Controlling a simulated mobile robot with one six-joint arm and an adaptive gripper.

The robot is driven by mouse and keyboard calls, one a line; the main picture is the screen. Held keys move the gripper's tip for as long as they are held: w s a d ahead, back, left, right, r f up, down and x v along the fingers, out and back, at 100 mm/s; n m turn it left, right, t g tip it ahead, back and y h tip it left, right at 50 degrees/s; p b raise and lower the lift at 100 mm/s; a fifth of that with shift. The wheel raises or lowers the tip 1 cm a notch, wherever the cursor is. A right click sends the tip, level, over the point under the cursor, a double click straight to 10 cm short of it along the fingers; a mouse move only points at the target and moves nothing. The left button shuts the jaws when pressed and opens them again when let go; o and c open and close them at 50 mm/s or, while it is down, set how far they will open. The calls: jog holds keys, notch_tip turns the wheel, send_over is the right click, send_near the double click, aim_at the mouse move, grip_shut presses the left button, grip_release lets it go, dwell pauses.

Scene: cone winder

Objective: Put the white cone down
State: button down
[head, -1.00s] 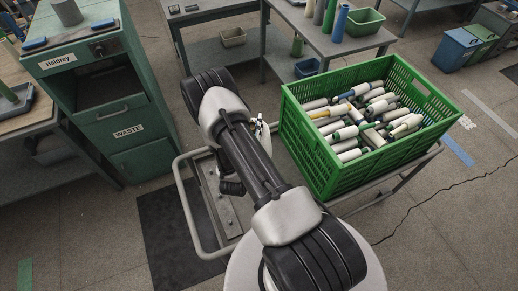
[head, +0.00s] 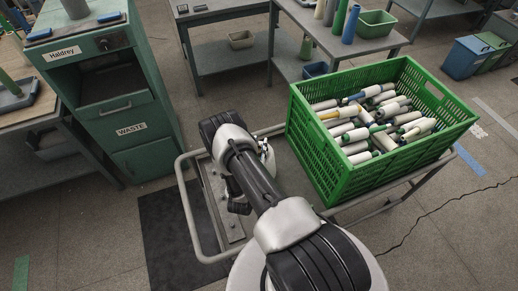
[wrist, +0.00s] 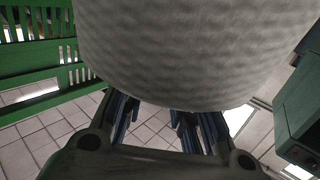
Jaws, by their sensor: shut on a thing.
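The white cone (wrist: 190,50) fills the top of the wrist view, pale with a wound, rippled surface. My gripper (wrist: 155,112) is shut on it, its two dark fingers reaching up to the cone's lower edge. In the head view my own arm hides most of the gripper. A small whitish part (head: 268,158) shows beside the arm there, left of the green crate; I cannot tell how much of it is the cone. The cone's far end is out of view.
A green crate (head: 323,158) full of bobbins and cones stands on a grey tube frame (head: 190,215). A green waste cabinet (head: 150,160) stands at the left. Grey benches (head: 232,62) with tubes and bins are behind. Floor at the lower right is clear.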

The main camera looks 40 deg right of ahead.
jog(key=shift+w+f, duration=0.1)
jog(key=shift+f, duration=0.1)
jog(key=shift+f, duration=0.15)
jog(key=c, duration=1.2)
grip_release()
jog(key=shift+f, duration=0.15)
